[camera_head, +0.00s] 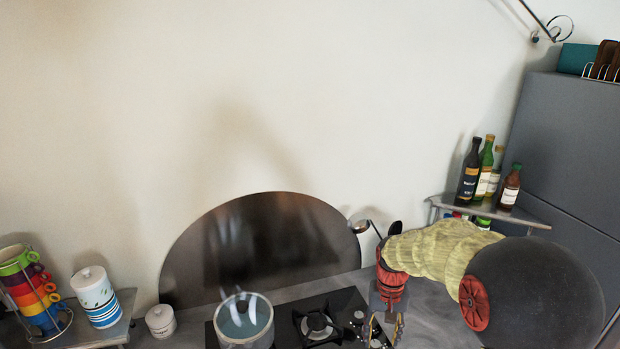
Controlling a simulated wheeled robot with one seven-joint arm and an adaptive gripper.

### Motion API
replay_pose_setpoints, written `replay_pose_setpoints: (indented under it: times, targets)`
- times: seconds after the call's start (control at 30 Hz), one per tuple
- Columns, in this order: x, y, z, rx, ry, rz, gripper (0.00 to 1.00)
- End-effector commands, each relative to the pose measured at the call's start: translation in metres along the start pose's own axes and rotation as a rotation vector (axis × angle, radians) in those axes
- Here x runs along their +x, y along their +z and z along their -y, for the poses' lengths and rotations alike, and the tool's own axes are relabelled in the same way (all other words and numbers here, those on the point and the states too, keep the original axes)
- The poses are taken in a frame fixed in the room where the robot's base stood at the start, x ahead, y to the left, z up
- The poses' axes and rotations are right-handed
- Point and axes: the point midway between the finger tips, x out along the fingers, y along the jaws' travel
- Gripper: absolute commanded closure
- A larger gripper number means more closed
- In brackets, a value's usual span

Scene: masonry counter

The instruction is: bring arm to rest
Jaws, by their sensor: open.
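My gripper (386,324) hangs at the lower middle right, pointing down over the right edge of the black hob (344,299). Its two fingers are apart, and I see nothing between them. My arm reaches in from the right, with a pale yellow sleeve and red joints. The fingertips are near the bottom edge of the picture, so their height above the counter is hard to tell.
A pot (243,322) stands on the hob left of my gripper. Ladles (362,226) are close behind my arm. Bottles (481,172) stand on a corner shelf (533,216) beside a grey fridge (566,150). Stacked cups (32,290) and canisters (95,297) are at left.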

Motion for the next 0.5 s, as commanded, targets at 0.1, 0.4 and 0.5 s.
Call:
replay_pose_setpoints:
  times: [0.1, 0.4, 0.5]
  targets:
    - [-0.023, 0.041, -0.006, -0.044, -0.005, -0.041, 0.55]
    - [-0.058, 0.137, -0.02, -0.123, -0.014, -0.158, 0.55]
    - [-0.063, 0.167, -0.025, -0.138, -0.016, -0.204, 0.55]
